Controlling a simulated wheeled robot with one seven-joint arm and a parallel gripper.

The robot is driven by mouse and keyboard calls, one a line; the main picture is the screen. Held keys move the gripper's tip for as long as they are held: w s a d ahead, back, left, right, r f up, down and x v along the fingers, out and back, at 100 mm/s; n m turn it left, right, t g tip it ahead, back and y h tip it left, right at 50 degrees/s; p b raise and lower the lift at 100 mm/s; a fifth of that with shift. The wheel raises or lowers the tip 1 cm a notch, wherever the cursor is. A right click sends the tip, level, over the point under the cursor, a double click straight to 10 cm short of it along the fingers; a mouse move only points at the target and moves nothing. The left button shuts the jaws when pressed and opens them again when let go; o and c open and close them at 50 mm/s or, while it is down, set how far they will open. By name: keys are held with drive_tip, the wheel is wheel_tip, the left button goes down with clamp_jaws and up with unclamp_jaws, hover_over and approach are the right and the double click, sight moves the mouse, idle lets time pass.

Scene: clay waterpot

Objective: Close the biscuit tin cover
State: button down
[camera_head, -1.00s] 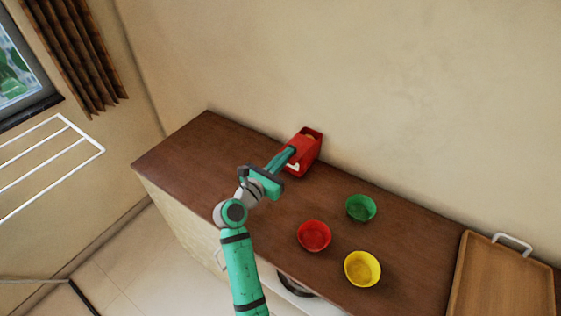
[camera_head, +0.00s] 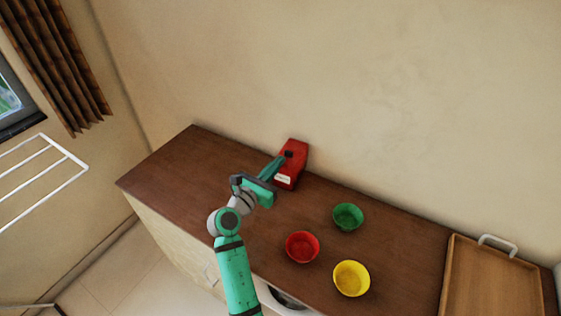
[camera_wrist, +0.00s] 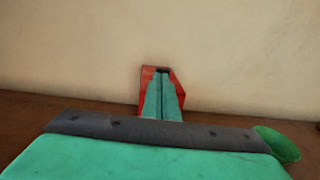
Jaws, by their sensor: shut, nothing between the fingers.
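The red biscuit tin (camera_head: 297,166) stands on the brown counter against the wall, with a pale label on its front. Its cover (camera_head: 297,147) looks down over the top in the head view. My gripper (camera_head: 288,155) is shut and empty, with its fingertips at the top of the tin, on or just above the cover; I cannot tell if they touch. In the wrist view the shut fingers (camera_wrist: 162,72) hide the middle of the red tin (camera_wrist: 177,87), and its red sides show around them.
A green bowl (camera_head: 347,216), a red bowl (camera_head: 302,247) and a yellow bowl (camera_head: 351,279) stand on the counter to the right of my arm. A wooden tray (camera_head: 490,283) lies at the far right. The counter's left end is clear.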

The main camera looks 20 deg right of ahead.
drive_tip(key=v, duration=1.2)
drive_tip(key=shift+a, duration=0.45)
